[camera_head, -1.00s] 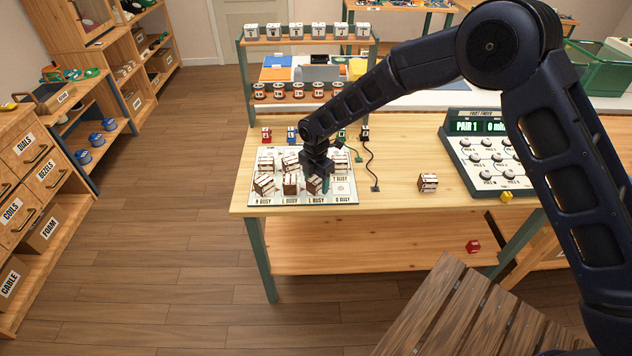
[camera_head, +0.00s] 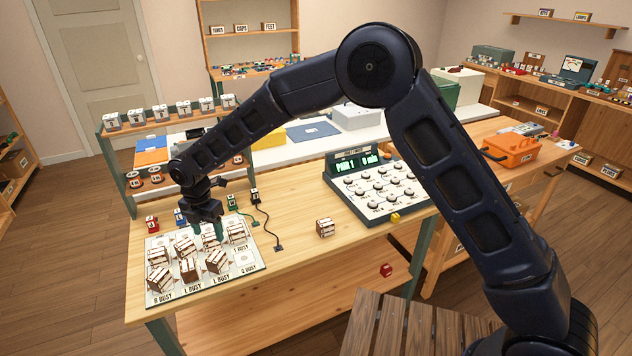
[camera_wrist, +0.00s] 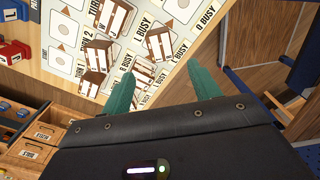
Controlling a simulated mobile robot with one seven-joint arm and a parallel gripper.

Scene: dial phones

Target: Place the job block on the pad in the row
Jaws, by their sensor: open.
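Several brown-and-white blocks stand on a pale board (camera_head: 258,266) printed with pads, at the table's left front. Front-row blocks include a left one (camera_head: 160,280), a middle one (camera_head: 190,269) and a right one (camera_head: 217,261). The pad at the row's right end (camera_head: 245,260) is bare. A similar block (camera_head: 325,227) stands alone on the table, right of the board. I cannot tell which is the job block. My gripper (camera_head: 207,229) is open above the board, behind the front row. In the wrist view its teal fingers (camera_wrist: 161,92) are apart, with nothing between them.
A rack (camera_head: 135,160) rises behind. The table between board and console is mostly clear.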

